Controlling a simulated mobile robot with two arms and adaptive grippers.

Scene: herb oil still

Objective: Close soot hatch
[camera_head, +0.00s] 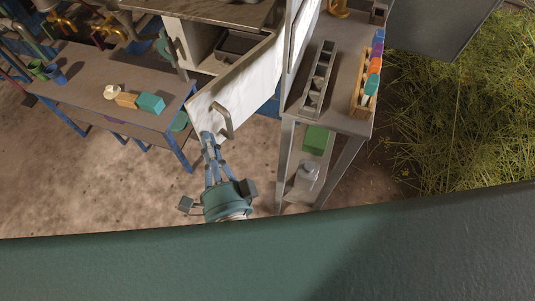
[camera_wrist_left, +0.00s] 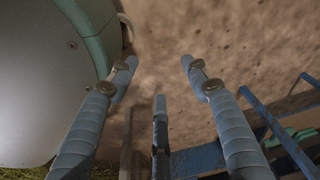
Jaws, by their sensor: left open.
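A pale door with a bar handle (camera_head: 223,120) stands open in front of a cabinet; I take this door (camera_head: 250,88) to be the soot hatch. The cabinet's inside shows behind it. My right gripper (camera_head: 208,138) is at the door's lower left corner, its fingertips just left of the handle's lower end. Whether it touches the door, and how far its fingers are apart, I cannot tell. My left gripper (camera_wrist_left: 158,72) shows only in the left wrist view, open and empty, with brown floor beyond its fingers.
A low table (camera_head: 75,88) with a teal block (camera_head: 151,103) stands at the left. A tall stand (camera_head: 340,118) with a rack (camera_head: 319,78) and a tray of coloured items (camera_head: 366,88) is right of the door. Bare floor (camera_head: 110,185) lies in front.

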